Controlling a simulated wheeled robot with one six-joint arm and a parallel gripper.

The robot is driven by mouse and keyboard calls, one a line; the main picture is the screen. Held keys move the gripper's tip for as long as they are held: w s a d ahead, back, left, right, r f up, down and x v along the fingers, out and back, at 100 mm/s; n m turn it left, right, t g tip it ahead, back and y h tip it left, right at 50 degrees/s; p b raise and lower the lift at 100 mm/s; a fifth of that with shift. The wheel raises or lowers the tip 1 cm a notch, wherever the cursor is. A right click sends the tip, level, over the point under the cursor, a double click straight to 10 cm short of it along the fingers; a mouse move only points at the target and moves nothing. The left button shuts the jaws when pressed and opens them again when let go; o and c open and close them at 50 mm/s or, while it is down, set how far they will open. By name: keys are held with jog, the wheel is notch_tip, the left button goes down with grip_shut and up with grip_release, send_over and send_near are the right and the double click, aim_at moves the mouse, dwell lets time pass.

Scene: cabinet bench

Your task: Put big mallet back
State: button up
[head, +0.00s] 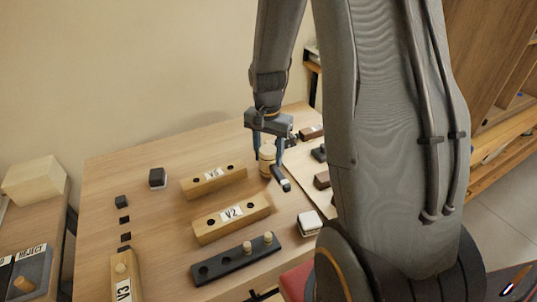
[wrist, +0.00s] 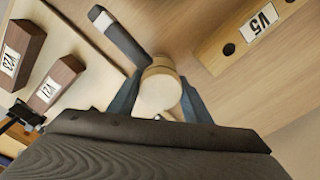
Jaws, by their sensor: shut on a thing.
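A pale round wooden piece (wrist: 158,88), which looks like the mallet's head, sits between the fingers of my gripper (wrist: 160,100); it also shows in the head view (head: 267,153). My gripper (head: 267,150) points down and is shut on it, low over the right part of the bench. A dark bar with a pale end (wrist: 122,38) runs from beside this wooden piece; it shows in the head view (head: 281,178). It looks like the mallet's handle, but I cannot tell whether the two are joined.
Light wooden blocks with holes, one labelled V2 (head: 232,216), and a dark rack (head: 238,260) with two pegs stand on the bench (head: 130,180). Brown labelled blocks (wrist: 57,82) lie on a pale board beside my gripper. A REJECT tray (head: 30,268) is at far left.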

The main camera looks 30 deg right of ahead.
jog(key=shift+f, duration=0.65)
dwell(0.7)
jog(key=o, duration=1.6)
jog(key=shift+r+p, duration=2.75)
jog(key=shift+r, duration=0.8)
jog(key=s+a+n+b, duration=0.2)
jog(key=s+a+n, duration=0.1)
jog(key=s, duration=0.1)
jog(key=s+a+n+b, duration=0.2)
jog(key=s+a+n, duration=0.1)
jog(key=s+n, duration=0.1)
jog(key=s+a+r+n+t+b, duration=0.1)
jog(key=s+a+n+b, duration=0.1)
jog(key=s+a+n, duration=0.1)
jog(key=shift+s+a+b, duration=0.35)
jog(key=shift+s+a, duration=0.25)
jog(key=shift+s, duration=0.05)
